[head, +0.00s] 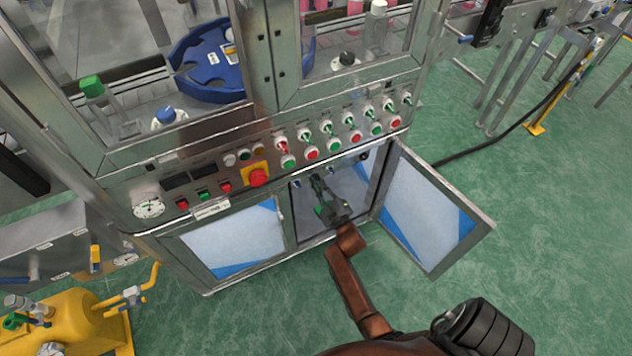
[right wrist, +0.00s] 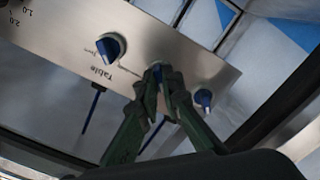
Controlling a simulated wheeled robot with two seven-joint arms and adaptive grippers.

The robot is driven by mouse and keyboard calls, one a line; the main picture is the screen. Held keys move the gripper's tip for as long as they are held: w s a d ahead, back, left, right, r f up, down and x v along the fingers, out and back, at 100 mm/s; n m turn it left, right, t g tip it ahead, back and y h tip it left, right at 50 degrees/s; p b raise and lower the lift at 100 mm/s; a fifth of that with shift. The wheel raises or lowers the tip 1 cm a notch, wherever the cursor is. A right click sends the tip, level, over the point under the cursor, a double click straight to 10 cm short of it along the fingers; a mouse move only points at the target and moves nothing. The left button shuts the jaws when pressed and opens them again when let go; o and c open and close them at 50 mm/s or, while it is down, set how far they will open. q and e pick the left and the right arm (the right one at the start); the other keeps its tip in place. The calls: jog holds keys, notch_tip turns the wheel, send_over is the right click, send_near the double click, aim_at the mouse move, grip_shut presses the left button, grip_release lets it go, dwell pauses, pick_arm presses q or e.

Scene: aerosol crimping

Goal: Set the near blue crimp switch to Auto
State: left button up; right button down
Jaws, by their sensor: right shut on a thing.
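Inside the open cabinet, a metal panel (right wrist: 165,35) shows in the right wrist view with a row of blue switches. My right gripper (head: 319,186) reaches into the cabinet from the front in the head view. In the right wrist view its green fingers (right wrist: 159,78) are closed around the middle blue switch (right wrist: 156,67), mostly hidden between the fingertips. Another blue switch (right wrist: 110,46) sits to the left by upside-down lettering, partly legible as "Table". A third blue switch (right wrist: 204,98) is to the right. The middle switch's setting cannot be read. My left gripper is not in view.
The right cabinet door (head: 430,208) stands open beside my right arm; the left door (head: 232,238) is shut. Above are red and green buttons with toggles and a red emergency stop (head: 258,177). A yellow tank (head: 70,318) stands at lower left.

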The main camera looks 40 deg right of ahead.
jog(key=shift+s+f, duration=0.1)
jog(key=shift+f, duration=0.15)
jog(key=c, duration=2.1)
grip_release()
jog(key=shift+r, duration=0.1)
